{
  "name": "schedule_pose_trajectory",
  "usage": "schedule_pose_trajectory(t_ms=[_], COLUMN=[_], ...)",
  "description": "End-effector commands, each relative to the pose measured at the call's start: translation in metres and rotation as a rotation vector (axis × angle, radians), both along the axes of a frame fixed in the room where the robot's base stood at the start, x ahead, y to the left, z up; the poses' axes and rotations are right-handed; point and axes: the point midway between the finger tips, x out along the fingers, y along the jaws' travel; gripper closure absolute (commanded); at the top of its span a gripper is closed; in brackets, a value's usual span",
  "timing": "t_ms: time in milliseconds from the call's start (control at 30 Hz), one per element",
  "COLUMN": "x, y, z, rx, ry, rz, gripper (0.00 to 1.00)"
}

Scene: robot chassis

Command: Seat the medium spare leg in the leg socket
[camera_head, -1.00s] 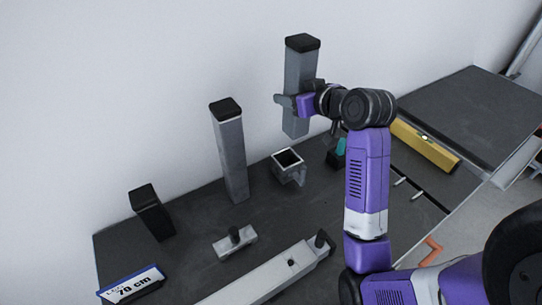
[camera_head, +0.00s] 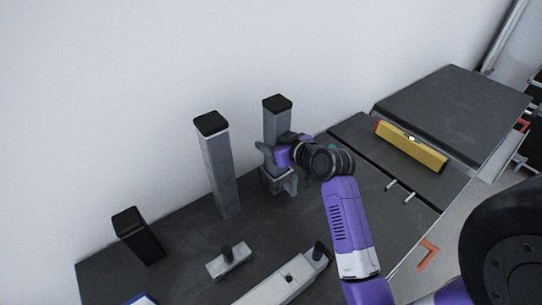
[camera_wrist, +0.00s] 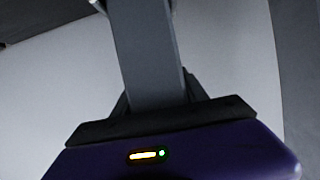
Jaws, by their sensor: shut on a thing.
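The spare leg in my gripper is a grey square post (camera_head: 277,122) with a black cap, standing about upright. My gripper (camera_head: 277,153) is shut around it just above the leg socket (camera_head: 279,183), a grey square holder on the dark bench. The leg's lower end appears to be down inside the socket; my gripper partly hides the socket mouth, so I cannot tell how deep it sits. In the wrist view the grey leg (camera_wrist: 146,55) rises from the jaws.
A taller grey leg (camera_head: 218,170) and a short black leg (camera_head: 138,237) stand to the left. A grey clamp-like block (camera_head: 229,262) and a long pale beam (camera_head: 288,279) lie in front. A yellow level (camera_head: 411,146) lies at right, beside a raised dark panel (camera_head: 455,112).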

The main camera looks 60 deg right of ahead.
Motion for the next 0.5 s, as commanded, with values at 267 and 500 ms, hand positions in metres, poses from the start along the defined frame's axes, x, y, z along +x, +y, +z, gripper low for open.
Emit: schedule_pose_trajectory(t_ms=[267, 500], x=[0.001, 0.001], y=[0.0, -0.001], z=[-0.019, -0.048], rx=[-0.002, -0.003], ry=[-0.004, -0.005], rz=[0.0, -0.001], gripper=[1.0, 1.0])
